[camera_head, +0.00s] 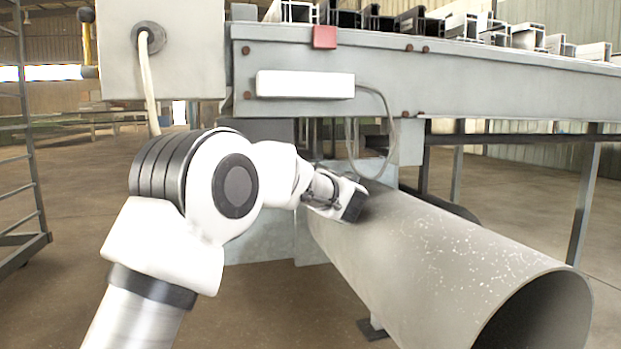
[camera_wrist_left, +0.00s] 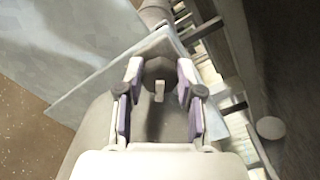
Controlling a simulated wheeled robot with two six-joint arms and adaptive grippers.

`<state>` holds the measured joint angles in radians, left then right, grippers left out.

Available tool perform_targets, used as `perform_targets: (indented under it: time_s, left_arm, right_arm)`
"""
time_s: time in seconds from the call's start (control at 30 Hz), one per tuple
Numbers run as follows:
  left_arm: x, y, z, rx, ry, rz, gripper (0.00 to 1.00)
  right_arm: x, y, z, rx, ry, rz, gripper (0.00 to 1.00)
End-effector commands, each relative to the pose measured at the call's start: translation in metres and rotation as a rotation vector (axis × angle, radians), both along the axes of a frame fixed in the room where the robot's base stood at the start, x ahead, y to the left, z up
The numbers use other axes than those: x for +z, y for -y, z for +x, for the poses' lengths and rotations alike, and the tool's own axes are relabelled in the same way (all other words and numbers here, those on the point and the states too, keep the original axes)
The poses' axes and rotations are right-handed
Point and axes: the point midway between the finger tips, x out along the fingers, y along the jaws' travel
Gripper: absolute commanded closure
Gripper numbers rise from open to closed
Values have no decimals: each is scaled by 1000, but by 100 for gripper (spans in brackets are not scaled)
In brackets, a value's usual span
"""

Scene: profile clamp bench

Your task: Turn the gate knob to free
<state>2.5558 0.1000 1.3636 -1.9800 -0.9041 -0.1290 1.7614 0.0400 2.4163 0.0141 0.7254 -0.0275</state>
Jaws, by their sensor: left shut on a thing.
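My left gripper (camera_head: 350,203) is below the front of the grey bench (camera_head: 480,68), close to the top of a large grey pipe. In the left wrist view its two fingers (camera_wrist_left: 159,72) stand on either side of a small dark rounded knob with a pale bar (camera_wrist_left: 159,91), and the gripper is shut on it. I take this to be the gate knob; its markings and turn angle cannot be read. In the head view the gripper hides the knob. My right gripper is in neither view.
The grey pipe (camera_head: 440,250) runs from under the bench toward the lower right, its open end facing me. A grey box (camera_head: 160,55) with a cable hangs at upper left. A rack (camera_head: 22,180) stands far left. Cut profiles (camera_head: 460,25) lie on the bench.

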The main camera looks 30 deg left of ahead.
Motion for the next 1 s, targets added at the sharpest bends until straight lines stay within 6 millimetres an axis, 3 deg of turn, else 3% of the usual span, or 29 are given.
perform_targets:
  time_s: [0.5,1.0]
  left_arm:
    - [-1,0,0,0,343,-294,98]
    - [-1,0,0,0,479,-411,98]
  right_arm:
    - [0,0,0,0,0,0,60]
    - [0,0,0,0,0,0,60]
